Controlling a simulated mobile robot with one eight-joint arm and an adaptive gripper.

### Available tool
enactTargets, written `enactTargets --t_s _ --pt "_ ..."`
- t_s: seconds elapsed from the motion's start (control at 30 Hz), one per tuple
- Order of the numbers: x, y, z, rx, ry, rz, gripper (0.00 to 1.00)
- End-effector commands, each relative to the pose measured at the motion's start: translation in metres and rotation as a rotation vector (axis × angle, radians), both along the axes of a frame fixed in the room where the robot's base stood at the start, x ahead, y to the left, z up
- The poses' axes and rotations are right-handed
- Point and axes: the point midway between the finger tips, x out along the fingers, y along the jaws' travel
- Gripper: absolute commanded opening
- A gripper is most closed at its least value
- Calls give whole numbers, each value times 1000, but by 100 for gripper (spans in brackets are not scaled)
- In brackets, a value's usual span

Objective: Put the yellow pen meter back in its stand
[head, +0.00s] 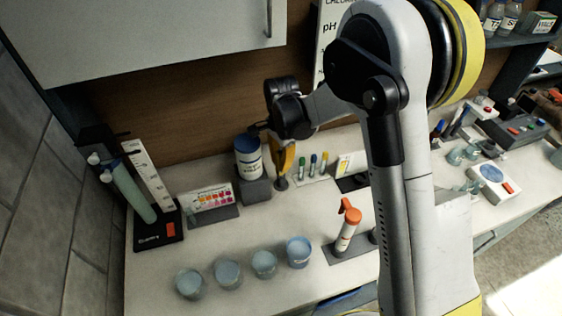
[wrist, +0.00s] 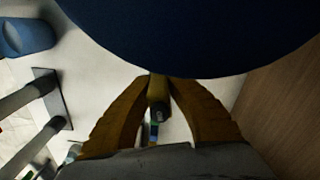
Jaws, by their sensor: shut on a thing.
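My gripper (head: 284,165) is low at the back of the counter, just right of a blue-lidded jar. In the wrist view its two amber fingers (wrist: 160,105) are closed around a dark yellowish rod, which looks like the yellow pen meter (wrist: 157,88). Most of the pen is hidden by the fingers, and in the head view I cannot separate it from them. A low dark grey stand (head: 338,254) lies at the front right, partly behind my arm. An orange-capped pen (head: 346,228) stands in it, tilted. A round socket (head: 374,236) beside it looks empty.
The jar (head: 249,160) on a grey block is very close to my gripper; its dark blue lid (wrist: 200,30) fills the top of the wrist view. Several small vials (head: 313,164) stand to the right. Several cups (head: 264,264) line the front. The counter between is clear.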

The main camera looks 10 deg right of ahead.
Motion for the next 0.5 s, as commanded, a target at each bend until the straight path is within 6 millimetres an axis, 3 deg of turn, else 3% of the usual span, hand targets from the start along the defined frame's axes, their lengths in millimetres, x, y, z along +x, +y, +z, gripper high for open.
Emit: enactTargets --t_s 0.5 --pt "0 0 -4 0 0 0 0"
